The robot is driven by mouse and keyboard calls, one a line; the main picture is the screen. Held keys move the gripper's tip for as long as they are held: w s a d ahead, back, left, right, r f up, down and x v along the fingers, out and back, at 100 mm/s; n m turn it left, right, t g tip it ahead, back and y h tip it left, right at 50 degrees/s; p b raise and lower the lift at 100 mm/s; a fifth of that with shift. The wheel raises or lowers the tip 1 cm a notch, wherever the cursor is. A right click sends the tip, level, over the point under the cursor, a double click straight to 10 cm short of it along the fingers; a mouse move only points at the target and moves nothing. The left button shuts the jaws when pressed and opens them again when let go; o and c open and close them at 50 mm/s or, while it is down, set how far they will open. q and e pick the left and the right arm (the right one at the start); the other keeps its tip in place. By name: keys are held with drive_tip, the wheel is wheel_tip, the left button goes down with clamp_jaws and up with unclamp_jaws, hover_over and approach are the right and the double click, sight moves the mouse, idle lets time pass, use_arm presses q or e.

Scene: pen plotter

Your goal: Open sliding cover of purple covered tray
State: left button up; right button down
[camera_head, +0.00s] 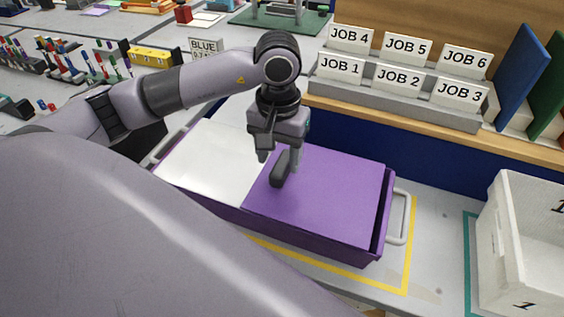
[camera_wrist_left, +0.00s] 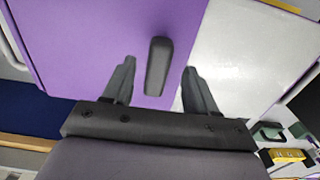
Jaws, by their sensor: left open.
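The purple covered tray (camera_head: 386,215) sits on the table, inside a yellow outline. Its flat purple sliding cover (camera_head: 335,193) spans the right part, and a white surface (camera_head: 212,160) shows in the left part; I cannot tell its depth. A dark upright handle (camera_head: 280,169) stands near the cover's left edge and also shows in the left wrist view (camera_wrist_left: 158,66). My left gripper (camera_head: 279,158) is open and points down over the handle. In the left wrist view the handle lies between the fingers, apart from both. My right gripper is not in view.
A rack of job cards (camera_head: 398,90) stands behind the tray. A white bin (camera_head: 507,240) stands at the right. A pale loop handle (camera_head: 399,217) sticks out from the tray's right end. Pens and a yellow box (camera_head: 150,57) lie at the far left.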

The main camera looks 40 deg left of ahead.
sight(276, 167)
use_arm(q)
drive_tip(key=shift+f, duration=2)
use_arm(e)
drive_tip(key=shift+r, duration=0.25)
